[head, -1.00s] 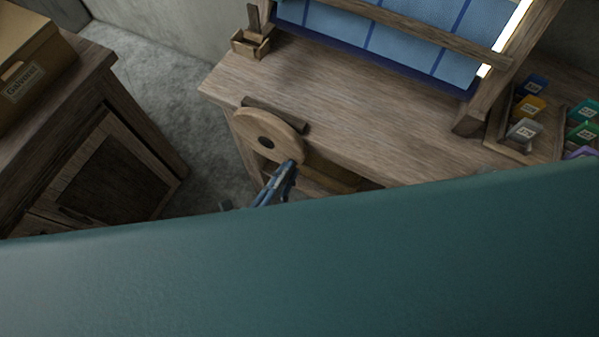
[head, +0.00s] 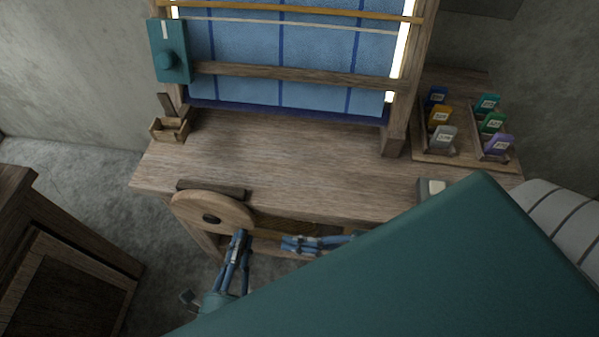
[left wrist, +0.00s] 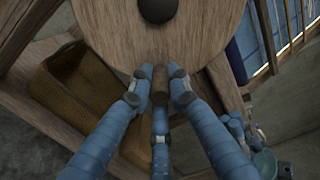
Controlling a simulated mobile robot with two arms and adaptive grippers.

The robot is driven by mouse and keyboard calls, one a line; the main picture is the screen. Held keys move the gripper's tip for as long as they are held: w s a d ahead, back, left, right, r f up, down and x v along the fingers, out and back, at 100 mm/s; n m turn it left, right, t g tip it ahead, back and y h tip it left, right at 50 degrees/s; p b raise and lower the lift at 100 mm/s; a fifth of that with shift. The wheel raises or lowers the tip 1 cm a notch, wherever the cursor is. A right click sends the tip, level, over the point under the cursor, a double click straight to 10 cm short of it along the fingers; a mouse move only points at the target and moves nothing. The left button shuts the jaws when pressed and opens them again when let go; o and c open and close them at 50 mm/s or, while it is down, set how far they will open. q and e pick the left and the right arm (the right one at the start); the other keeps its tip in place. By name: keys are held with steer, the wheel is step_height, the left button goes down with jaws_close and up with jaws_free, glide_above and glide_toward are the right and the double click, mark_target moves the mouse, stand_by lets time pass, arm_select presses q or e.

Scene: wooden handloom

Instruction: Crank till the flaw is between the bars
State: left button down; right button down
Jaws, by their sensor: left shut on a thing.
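The round wooden crank wheel (head: 213,212) is at the front left of the loom bench; it fills the top of the left wrist view (left wrist: 157,45). My left gripper (head: 240,238) is shut on the crank's short wooden handle (left wrist: 160,92), at the rim nearest me. My right gripper (head: 288,243) is in front of the bench, right of the wheel, touching nothing that I can see; its jaw state is unclear. The blue checked cloth (head: 265,52) hangs in the frame behind an orange bar (head: 300,11) and a wooden bar (head: 290,75). I see no flaw on the visible cloth.
A teal box with a knob (head: 170,52) is on the frame's left post. A small wooden box (head: 170,130) stands below it. A rack (head: 458,158) with coloured labelled cards is at the right. A dark wooden cabinet (head: 85,245) stands at the left. The bench top is mostly clear.

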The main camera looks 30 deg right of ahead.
arm_select(q)
steer(key=shift+s+f, duration=0.25)
steer(key=shift+f, duration=0.15)
arm_select(e)
steer(key=w+a+f, duration=0.2)
steer(key=w+a, duration=0.3)
steer(key=a, duration=0.2)
steer(key=shift+w+f, duration=0.15)
steer(key=shift+f, duration=0.35)
arm_select(q)
steer(key=shift+d+r, duration=0.1)
steer(key=shift+d, duration=0.1)
arm_select(e)
steer(key=shift+w+a+f, duration=0.2)
steer(key=shift+a+f, duration=0.05)
steer(key=shift+f, duration=0.3)
arm_select(q)
steer(key=c, duration=1.6)
jaws_free()
steer(key=shift+c, duration=0.2)
steer(key=shift+r, duration=0.25)
